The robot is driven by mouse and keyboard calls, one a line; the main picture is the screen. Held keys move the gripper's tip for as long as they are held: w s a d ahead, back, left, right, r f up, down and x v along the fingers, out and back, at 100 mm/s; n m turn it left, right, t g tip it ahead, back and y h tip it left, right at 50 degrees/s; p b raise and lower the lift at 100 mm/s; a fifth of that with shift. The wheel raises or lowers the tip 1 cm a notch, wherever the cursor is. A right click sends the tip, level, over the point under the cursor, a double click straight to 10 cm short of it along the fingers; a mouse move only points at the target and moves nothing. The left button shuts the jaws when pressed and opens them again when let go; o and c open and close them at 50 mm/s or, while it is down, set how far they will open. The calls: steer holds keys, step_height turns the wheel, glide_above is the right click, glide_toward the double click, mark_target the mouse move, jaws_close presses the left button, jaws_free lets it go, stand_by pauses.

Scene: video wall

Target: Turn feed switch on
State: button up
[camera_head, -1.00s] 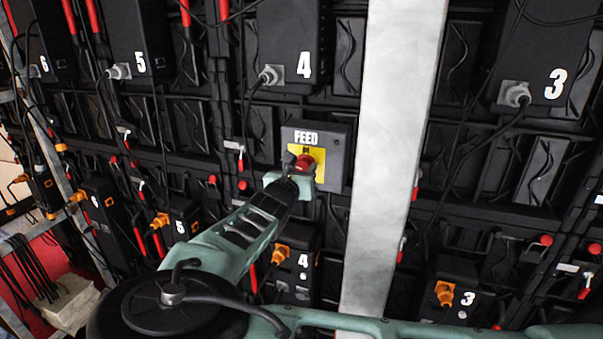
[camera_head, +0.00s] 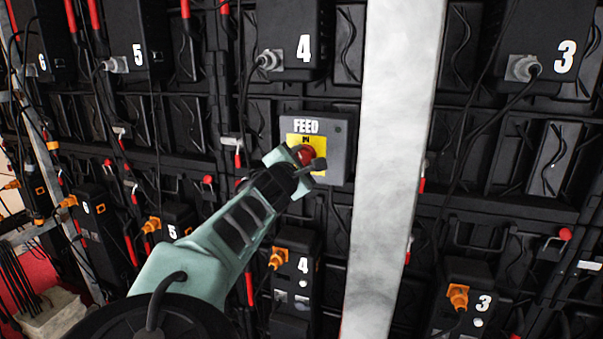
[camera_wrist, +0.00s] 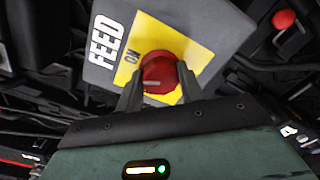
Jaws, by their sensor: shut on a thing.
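The feed switch is a grey box (camera_head: 340,160) marked FEED, with a yellow plate (camera_head: 319,142) and a round red knob (camera_head: 306,153). In the wrist view the knob (camera_wrist: 157,68) has a pale line on its face, and the word ON is printed on the yellow plate (camera_wrist: 190,50) to its left. My gripper (camera_head: 309,157) reaches the knob from below left. In the wrist view my gripper (camera_wrist: 160,82) is shut on the knob, one dark finger on each side. The finger tips partly cover the knob's sides.
A pale vertical beam (camera_head: 392,150) stands right beside the switch box. Black numbered units with cables surround it, including unit 4 (camera_head: 290,40) above and a smaller unit 4 (camera_head: 295,280) below. Red-handled latches (camera_head: 237,155) sit to the left.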

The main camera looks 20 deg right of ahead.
steer(key=m+b, duration=0.3)
steer(key=shift+f+m+b, duration=0.3)
steer(key=shift+r+m+b, duration=0.1)
steer(key=shift+m+b, duration=0.4)
steer(key=shift+m, duration=0.1)
steer(key=shift+r, duration=0.1)
steer(key=o, duration=1)
steer(key=shift+s, duration=0.1)
steer(key=p+v, duration=0.2)
steer(key=v, duration=1)
